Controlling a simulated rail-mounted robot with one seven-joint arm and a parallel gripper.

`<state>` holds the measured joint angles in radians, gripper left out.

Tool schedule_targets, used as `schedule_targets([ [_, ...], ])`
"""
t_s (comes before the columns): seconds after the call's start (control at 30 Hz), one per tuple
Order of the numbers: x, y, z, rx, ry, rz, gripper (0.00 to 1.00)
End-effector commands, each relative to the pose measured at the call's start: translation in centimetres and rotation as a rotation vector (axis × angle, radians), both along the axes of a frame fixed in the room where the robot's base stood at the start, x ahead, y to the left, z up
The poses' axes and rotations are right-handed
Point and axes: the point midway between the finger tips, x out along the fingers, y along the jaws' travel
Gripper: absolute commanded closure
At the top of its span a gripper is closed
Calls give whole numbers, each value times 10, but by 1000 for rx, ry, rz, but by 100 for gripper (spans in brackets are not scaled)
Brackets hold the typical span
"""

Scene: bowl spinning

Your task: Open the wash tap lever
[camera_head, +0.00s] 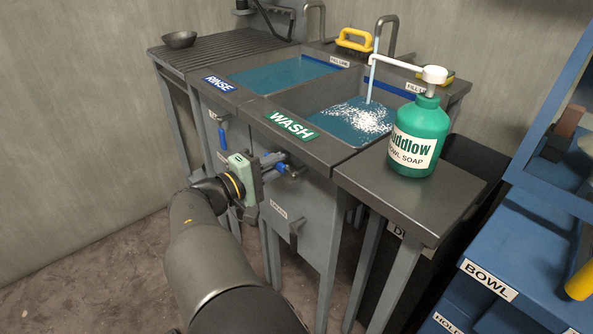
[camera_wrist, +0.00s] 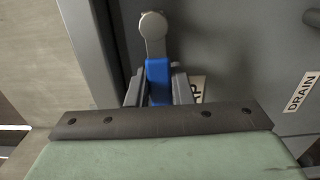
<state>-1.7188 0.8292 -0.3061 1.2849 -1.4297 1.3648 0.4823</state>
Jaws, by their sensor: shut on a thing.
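The wash tap lever (camera_head: 283,168) is a blue handle on the front of the sink unit, below the WASH sign. In the wrist view the lever (camera_wrist: 158,70) hangs from a round silver pivot, with its blue part between my fingers. My gripper (camera_head: 276,165) is shut on the blue handle; the wrist view shows a grey finger on each side of my gripper (camera_wrist: 157,90). The lower end of the handle is hidden by the gripper body. A label beside it is partly hidden behind the right finger.
The rinse tap lever (camera_head: 222,137), also blue, hangs down to the left. A drain handle (camera_head: 296,232) is below right, with its DRAIN label (camera_wrist: 300,92) in the wrist view. A green soap bottle (camera_head: 415,138) stands on the right shelf. The wash basin (camera_head: 345,120) holds foamy water.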

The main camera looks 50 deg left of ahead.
Motion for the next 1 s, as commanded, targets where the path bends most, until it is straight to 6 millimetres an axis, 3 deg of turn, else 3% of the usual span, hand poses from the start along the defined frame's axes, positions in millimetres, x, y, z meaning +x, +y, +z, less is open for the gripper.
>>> schedule_targets([
  [0.63,-10,4,3,54,4,14,100],
  [0.67,-10,4,3,54,4,14,77],
  [0.73,-10,4,3,53,4,14,58],
  [1.0,-10,4,3,51,3,14,58],
])
